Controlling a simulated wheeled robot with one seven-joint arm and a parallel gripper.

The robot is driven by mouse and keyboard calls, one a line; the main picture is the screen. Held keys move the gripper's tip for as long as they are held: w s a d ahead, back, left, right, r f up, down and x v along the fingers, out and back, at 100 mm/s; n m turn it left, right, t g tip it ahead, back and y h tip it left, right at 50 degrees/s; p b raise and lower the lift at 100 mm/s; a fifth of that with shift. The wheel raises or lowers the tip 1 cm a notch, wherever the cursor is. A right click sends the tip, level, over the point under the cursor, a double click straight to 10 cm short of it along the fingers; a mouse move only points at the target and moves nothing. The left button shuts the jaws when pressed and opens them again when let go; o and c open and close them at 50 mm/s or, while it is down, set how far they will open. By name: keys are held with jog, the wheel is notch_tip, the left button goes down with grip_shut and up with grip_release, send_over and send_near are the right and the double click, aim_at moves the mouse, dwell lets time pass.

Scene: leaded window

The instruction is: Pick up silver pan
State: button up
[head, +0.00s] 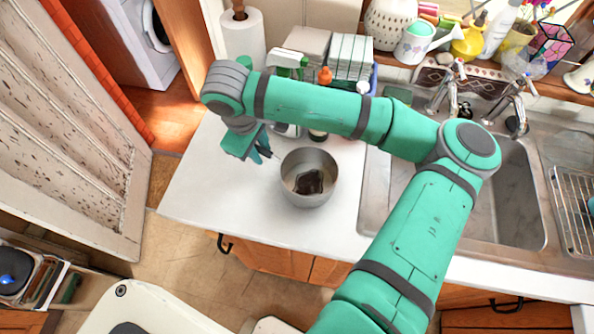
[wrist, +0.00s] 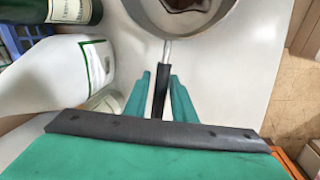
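The silver pan (head: 322,165) stands upright on the white counter, left of the sink, with a dark brown patch inside. Its side shows at the top of the wrist view (wrist: 180,27). Its black handle (wrist: 160,90) points toward my gripper. My gripper (head: 265,153) is left of the pan, low over the counter. In the wrist view its two green fingers (wrist: 158,76) stand apart, one on each side of the handle, with narrow gaps visible. The handle's near end is hidden by the gripper body.
A spray bottle (head: 288,62), an orange-capped bottle (head: 325,76) and stacked boxes (head: 349,52) stand behind the pan. A paper towel roll (head: 243,38) is at the back left. The sink (head: 505,190) lies right. The counter's front left (head: 215,195) is clear.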

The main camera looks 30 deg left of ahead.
jog(key=shift+w+f, duration=0.15)
jog(key=shift+f, duration=0.6)
jog(key=shift+w+f, duration=0.1)
jog(key=shift+f, duration=0.6)
grip_shut()
